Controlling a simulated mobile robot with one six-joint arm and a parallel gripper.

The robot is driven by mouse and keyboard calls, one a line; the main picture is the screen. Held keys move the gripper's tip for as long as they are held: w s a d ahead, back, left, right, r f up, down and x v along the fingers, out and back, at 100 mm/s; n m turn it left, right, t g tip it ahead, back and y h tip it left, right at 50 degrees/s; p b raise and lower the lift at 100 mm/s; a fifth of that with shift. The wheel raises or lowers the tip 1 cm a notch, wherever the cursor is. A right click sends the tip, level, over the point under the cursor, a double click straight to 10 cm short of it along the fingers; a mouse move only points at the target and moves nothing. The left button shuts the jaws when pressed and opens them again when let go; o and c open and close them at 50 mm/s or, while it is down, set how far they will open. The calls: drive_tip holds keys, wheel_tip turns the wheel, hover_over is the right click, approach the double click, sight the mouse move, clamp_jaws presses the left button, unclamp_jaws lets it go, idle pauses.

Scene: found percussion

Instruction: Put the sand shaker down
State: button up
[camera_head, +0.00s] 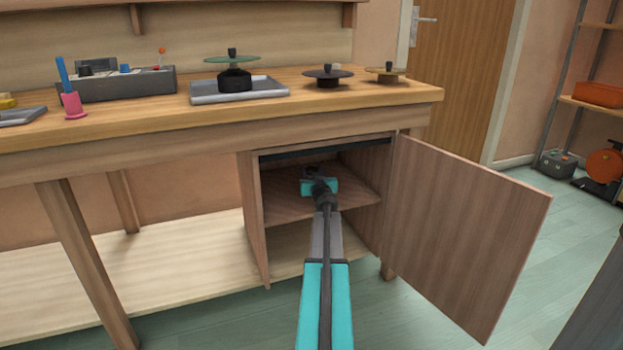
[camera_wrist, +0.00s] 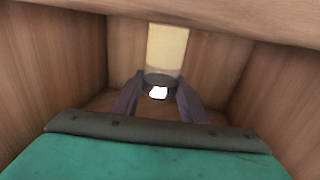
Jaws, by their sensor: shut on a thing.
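My gripper (camera_head: 313,174) is inside the open cabinet under the workbench, in the upper compartment above the shelf (camera_head: 285,207). In the wrist view its two dark fingers (camera_wrist: 160,92) are shut on the sand shaker (camera_wrist: 167,50), a pale yellow cylinder with a grey band and a dark end bearing a white patch. The shaker points away from the wrist camera, between the fingertips. In the head view my arm and gripper hide most or all of it. I cannot tell whether it touches the shelf.
Wooden cabinet walls (camera_wrist: 60,60) stand close on both sides, with a top edge (camera_wrist: 200,12) above. The cabinet door (camera_head: 465,235) stands open to the right of my arm. The visible shelf around my gripper looks clear. Cymbal-like discs (camera_head: 328,74) stand on the workbench (camera_head: 130,122) above.

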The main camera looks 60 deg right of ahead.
drive_tip(key=shift+f, duration=0.4)
drive_tip(key=o, duration=1.3)
drive_tip(key=shift+r, duration=0.15)
drive_tip(key=shift+s+a, duration=0.15)
drive_tip(key=shift+p+v, duration=1)
drive_tip(key=shift+v, duration=1.15)
drive_tip(key=shift+p+v, duration=1.45)
drive_tip(key=shift+v, duration=2.2)
drive_tip(key=shift+s, duration=0.1)
